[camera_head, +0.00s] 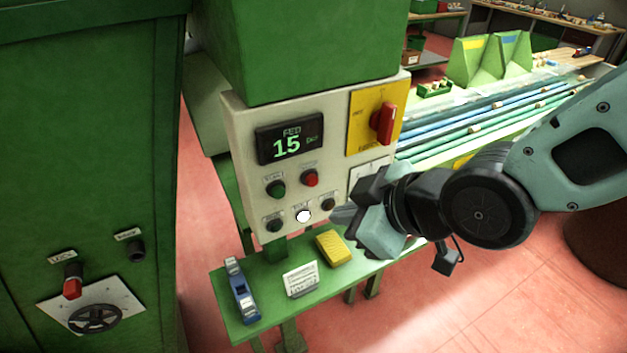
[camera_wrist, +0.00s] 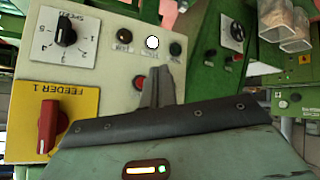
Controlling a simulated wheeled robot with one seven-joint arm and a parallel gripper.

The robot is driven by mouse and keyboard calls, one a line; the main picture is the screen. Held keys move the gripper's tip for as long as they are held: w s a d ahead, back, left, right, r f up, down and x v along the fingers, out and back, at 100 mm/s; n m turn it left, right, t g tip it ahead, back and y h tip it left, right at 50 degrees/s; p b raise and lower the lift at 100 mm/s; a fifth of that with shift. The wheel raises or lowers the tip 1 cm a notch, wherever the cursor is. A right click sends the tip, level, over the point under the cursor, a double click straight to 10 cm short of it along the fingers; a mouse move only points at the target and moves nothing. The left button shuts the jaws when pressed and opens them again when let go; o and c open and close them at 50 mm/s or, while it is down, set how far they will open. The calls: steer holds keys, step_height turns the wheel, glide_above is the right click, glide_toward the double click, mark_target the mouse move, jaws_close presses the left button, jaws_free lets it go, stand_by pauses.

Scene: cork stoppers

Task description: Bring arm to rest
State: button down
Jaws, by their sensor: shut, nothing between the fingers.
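My gripper (camera_head: 338,215) is shut and empty, with its fingers pointing left, in front of the lower right of the cream control panel (camera_head: 240,150). In the wrist view, the shut fingers of my gripper (camera_wrist: 164,78) end below the lit white button (camera_wrist: 152,42) and right of the red button (camera_wrist: 140,82). The white button (camera_head: 303,216) shows clear of the fingertips in the head view. I cannot tell whether the fingers touch the panel. My arm (camera_head: 570,150) reaches in from the right and hides part of the panel's numbered dial, which shows in the wrist view (camera_wrist: 66,35).
The panel carries a display (camera_head: 290,145) reading 15 and a red switch (camera_head: 382,122) on a yellow plate. A green shelf (camera_head: 270,315) below holds a yellow block (camera_head: 333,248), a card (camera_head: 300,279) and a blue tool (camera_head: 241,290). A green cabinet (camera_head: 90,150) stands left. Open floor lies lower right.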

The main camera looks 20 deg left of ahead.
stand_by(0.4)
steer(key=s+d+f+m+g+h+b, duration=0.1)
steer(key=s+d+f+m+h+b, duration=0.1)
steer(key=d, duration=0.5)
steer(key=s+d+f+m+g+h+b, duration=0.1)
steer(key=s+d+m+h+b, duration=0.1)
steer(key=d, duration=0.6)
steer(key=s+d+f+m+g+h+b, duration=0.1)
steer(key=s+d+f+m+h+b, duration=0.1)
steer(key=s+d+m+h+b, duration=0.1)
steer(key=s+d+m+h, duration=0.1)
steer(key=s+d+m, duration=0.1)
steer(key=s+d, duration=0.1)
steer(key=shift+d+f+m+g, duration=0.3)
steer(key=shift+d+f, duration=0.05)
steer(key=shift+d, duration=0.45)
